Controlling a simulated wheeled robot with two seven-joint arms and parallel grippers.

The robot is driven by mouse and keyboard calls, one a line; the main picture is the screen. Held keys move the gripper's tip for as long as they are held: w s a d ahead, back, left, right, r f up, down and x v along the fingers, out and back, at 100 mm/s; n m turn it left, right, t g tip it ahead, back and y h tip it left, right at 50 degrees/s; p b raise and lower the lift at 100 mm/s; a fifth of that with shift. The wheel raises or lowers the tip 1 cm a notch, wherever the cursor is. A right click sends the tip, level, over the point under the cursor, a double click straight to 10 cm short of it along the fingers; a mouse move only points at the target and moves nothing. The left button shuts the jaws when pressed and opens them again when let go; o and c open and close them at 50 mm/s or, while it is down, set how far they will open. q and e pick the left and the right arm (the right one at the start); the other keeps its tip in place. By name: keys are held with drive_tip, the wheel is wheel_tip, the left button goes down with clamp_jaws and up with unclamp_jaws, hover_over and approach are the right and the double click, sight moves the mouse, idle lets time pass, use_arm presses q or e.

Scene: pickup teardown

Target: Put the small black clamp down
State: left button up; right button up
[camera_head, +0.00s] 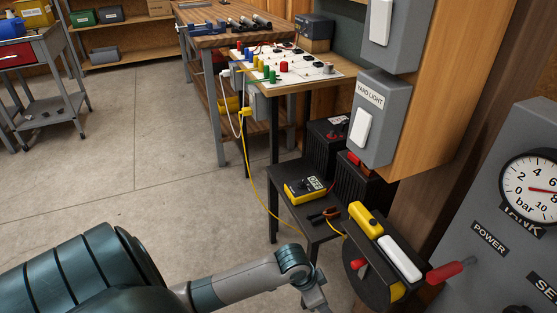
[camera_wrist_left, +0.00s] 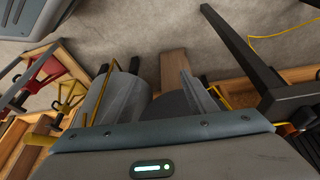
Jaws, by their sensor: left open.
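A small black clamp (camera_head: 318,217) lies on the low dark stand (camera_head: 290,212) in the head view, beside a yellow multimeter (camera_head: 305,190). A red-orange part shows right against it, too small to tell apart clearly. My left gripper (camera_head: 317,299) is at the bottom edge of the head view, below and in front of the stand, apart from the clamp. In the left wrist view my left gripper (camera_wrist_left: 160,95) has its fingers spread, with no clamp seen between them. My right gripper is not in view.
Dark batteries (camera_head: 325,145) stand behind the multimeter. A black reel (camera_head: 370,275) with yellow and white blocks is close right of my left gripper. A grey gauge panel (camera_head: 490,200) stands at the right. A yellow cable (camera_head: 256,190) hangs to the stand.

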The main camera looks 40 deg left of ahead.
use_arm(q)
drive_tip(key=s+d+f+n+y, duration=0.1)
drive_tip(key=s+d+n, duration=0.2)
drive_tip(key=s, duration=1.7)
drive_tip(key=shift+s+d+f+n+y, duration=0.2)
drive_tip(key=shift+n+y, duration=0.1)
drive_tip(key=shift+y, duration=0.1)
drive_tip(key=shift+f, duration=0.1)
